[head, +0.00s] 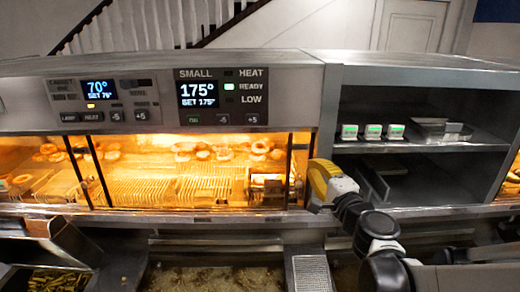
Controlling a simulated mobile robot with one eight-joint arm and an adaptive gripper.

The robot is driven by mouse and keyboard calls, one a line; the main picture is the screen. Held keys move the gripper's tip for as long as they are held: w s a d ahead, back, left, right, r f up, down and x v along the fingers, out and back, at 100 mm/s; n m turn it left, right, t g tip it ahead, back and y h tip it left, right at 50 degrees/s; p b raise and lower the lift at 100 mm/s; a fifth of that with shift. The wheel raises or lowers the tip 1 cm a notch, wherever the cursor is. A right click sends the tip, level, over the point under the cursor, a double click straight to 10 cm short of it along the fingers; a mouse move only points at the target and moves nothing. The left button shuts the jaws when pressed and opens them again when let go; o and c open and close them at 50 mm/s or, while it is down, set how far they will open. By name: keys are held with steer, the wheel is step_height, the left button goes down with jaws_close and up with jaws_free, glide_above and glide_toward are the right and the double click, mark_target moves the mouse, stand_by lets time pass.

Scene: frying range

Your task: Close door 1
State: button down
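The heated cabinet (160,132) spans the left and middle of the head view, with a warm lit interior behind its front. Dark upright bars (97,170) stand near its left part, and another dark upright bar (290,170) stands at its right end. I see no number marking door 1, so I cannot tell which panel it is or whether it is open. My gripper (319,184), partly yellow, is in front of the cabinet's right end, close to the right bar. Its fingers are too small and hidden to tell their state; contact with the bar is unclear.
Open shelves (425,146) at right hold several small green-lit timers and metal trays. Fryer vats (215,277) lie below the front ledge. A basket of green food (60,280) is at lower left. A perforated metal strip (311,273) lies between vats.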

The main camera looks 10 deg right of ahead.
mark_target(297, 151)
steer(key=w, duration=0.8)
steer(key=shift+w+a, duration=0.2)
steer(key=shift+a, duration=0.05)
